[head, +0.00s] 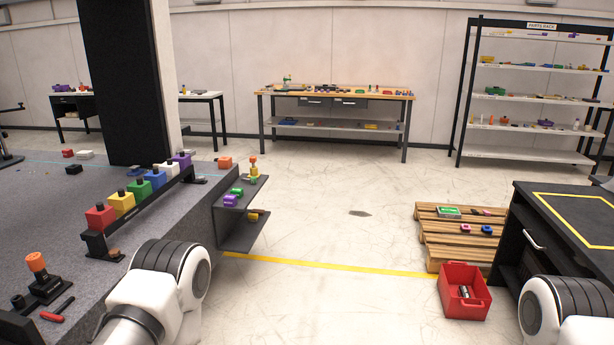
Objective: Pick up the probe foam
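I cannot single out a probe foam in the head view. Small coloured pieces show in several places, too small to identify. A rail on the granite bed (190,222) at left carries a row of coloured blocks, among them a red block (99,217), a yellow block (121,202) and a green block (140,189). A small side shelf (240,213) on the bed's edge holds a purple piece (230,201) and a few others. Parts of my two arms show at the bottom left and bottom right, but neither gripper is in view.
A red bin (463,307) with a dark item inside stands on the floor by a wooden pallet (436,237). A black cabinet (517,230) is at right. A workbench (334,94) and parts rack (535,70) stand at the back. The middle floor is clear.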

